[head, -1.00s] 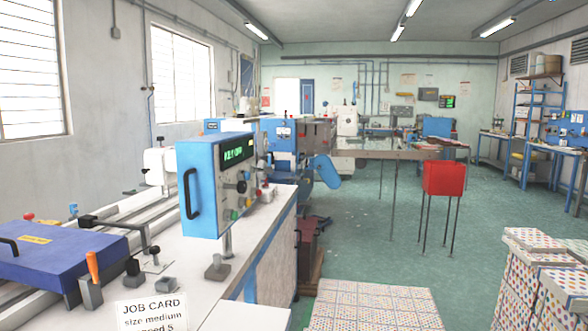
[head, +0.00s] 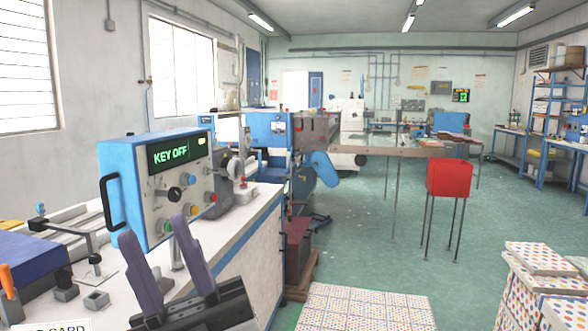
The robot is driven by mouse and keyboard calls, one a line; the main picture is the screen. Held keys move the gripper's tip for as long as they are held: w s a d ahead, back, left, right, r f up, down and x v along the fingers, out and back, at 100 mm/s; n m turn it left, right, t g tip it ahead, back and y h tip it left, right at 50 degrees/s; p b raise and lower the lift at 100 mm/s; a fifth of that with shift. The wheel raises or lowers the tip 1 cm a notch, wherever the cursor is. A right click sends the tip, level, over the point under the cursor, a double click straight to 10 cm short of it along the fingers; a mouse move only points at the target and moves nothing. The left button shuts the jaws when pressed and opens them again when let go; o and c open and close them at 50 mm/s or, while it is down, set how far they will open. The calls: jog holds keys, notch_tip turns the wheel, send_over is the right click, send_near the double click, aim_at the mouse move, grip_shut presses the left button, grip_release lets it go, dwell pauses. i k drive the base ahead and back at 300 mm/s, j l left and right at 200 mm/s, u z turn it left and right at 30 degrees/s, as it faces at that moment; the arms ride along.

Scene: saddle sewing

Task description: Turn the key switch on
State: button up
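The blue control box (head: 150,190) stands on the white bench at left in the head view. Its front panel faces right and toward me, and its green display (head: 171,155) reads "KEY OFF". Below the display are a black knob (head: 175,194), a blue knob (head: 188,179) and green, orange and red buttons. I cannot tell for certain which control is the key switch. My gripper (head: 154,231) is open and empty, its two purple-grey fingers pointing up in front of the box's lower part. They cover part of the panel's bottom edge and the post.
The white bench top (head: 235,217) runs back past the box to more machines. A blue lid-like unit (head: 30,262) and an orange handle (head: 7,281) lie at left. A red box on legs (head: 449,178) and stacked dotted tiles (head: 540,285) stand at right. Green floor lies between.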

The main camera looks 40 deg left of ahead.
aim_at(207, 170)
jog(key=i+l+u, duration=0.35)
jog(key=i+u, duration=0.15)
jog(key=i, duration=0.15)
jog(key=i+u, duration=0.15)
jog(key=u, duration=0.35)
jog(key=l+u, duration=0.2)
jog(key=u, duration=0.3)
jog(key=i, duration=0.5)
